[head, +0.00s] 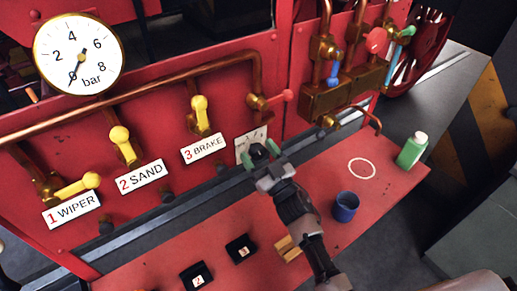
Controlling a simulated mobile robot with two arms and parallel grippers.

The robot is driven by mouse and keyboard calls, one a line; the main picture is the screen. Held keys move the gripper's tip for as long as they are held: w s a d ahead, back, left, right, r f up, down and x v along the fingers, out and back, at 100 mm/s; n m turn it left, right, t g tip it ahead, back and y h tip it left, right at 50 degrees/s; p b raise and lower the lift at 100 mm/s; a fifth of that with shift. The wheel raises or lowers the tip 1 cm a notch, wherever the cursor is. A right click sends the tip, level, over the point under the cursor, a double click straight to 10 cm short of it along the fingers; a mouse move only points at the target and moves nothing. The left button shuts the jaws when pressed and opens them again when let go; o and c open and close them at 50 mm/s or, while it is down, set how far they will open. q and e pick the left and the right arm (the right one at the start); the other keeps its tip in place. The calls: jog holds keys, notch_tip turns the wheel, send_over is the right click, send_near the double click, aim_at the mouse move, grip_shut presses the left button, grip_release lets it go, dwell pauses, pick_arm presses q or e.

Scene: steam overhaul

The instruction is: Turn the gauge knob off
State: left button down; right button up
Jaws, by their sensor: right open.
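The round white pressure gauge (78,54) is at the upper left, with its needle near 0 bar. A pale marked plate (243,148) is on the red panel right of the BRAKE label. A dark green knob-like part (260,153) shows in front of it; I cannot be sure that it is the gauge knob. My right gripper (268,160) is open at this part and partly covers it and the plate. Whether the fingers touch it, I cannot tell. My left gripper is not in view.
Yellow levers labelled WIPER (78,186), SAND (125,145) and BRAKE (200,114) stand left of my gripper. A red-handled brass valve (258,102) is above it.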

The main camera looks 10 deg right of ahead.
jog(key=shift+w+r, duration=0.1)
jog(key=shift+c, duration=0.5)
jog(key=c, duration=0.8)
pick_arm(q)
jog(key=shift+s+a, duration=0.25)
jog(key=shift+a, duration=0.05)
pick_arm(e)
jog(key=shift+n, duration=0.3)
jog(key=n+y, duration=0.1)
jog(key=n, duration=0.1)
jog(key=n+g+y, duration=0.1)
jog(key=n, duration=0.2)
jog(key=shift+g+y, duration=0.3)
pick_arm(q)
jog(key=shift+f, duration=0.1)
pick_arm(e)
jog(key=shift+n+g+y, duration=0.45)
jog(key=shift+n+g, duration=0.1)
jog(key=shift+n, duration=0.8)
jog(key=shift+n+g+y, duration=0.45)
jog(key=shift+n+g, duration=0.1)
jog(key=shift+n, duration=0.8)
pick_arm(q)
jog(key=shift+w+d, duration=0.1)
pick_arm(e)
jog(key=shift+n, duration=0.3)
jog(key=o, duration=0.9)
